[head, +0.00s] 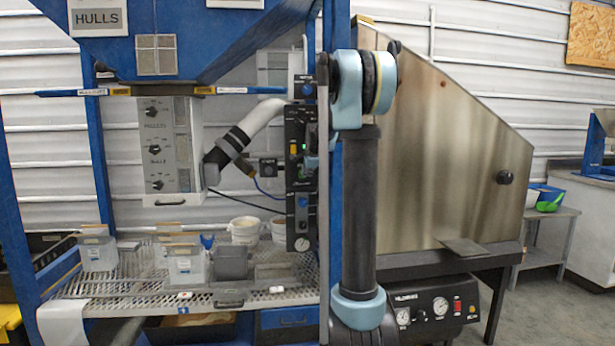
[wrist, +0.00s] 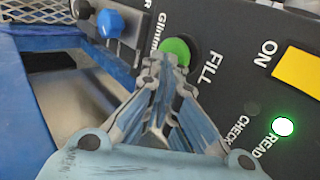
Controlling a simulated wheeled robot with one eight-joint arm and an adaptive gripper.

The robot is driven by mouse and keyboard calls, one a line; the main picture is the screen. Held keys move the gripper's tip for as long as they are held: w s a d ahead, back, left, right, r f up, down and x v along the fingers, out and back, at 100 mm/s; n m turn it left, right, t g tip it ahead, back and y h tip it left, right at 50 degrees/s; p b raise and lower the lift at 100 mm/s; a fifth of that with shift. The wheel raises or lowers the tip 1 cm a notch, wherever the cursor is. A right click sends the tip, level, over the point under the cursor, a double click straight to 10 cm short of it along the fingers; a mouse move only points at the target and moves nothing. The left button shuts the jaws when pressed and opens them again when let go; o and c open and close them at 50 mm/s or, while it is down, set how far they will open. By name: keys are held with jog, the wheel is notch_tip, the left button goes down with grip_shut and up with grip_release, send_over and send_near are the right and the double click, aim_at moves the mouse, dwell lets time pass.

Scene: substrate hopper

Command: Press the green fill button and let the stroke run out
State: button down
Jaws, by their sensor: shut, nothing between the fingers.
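The round green fill button (wrist: 180,50) sits in a black ring on the black control panel (wrist: 222,60), beside the word FILL. My gripper (wrist: 164,62) is shut and empty, with its fingertips at the button's lower edge, overlapping it in the wrist view. Whether the tips touch the button or stop just short, I cannot tell. A READY lamp (wrist: 283,127) glows green-white; the CHECK lamp (wrist: 252,108) is dark. In the head view, the panel (head: 300,215) stands upright behind my arm, which hides the button there.
A yellow ON switch (wrist: 298,72) and a blue knob (wrist: 109,22) flank the button. A blue upright (wrist: 25,110) stands left of the gripper. In the head view, clear tubs (head: 186,268) and a white bucket (head: 244,230) stand on the mesh shelf (head: 255,300).

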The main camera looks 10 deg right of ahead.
jog(key=shift+w+r, duration=0.25)
jog(key=shift+w, duration=0.65)
jog(key=s+f+v, duration=0.2)
jog(key=v, duration=1.1)
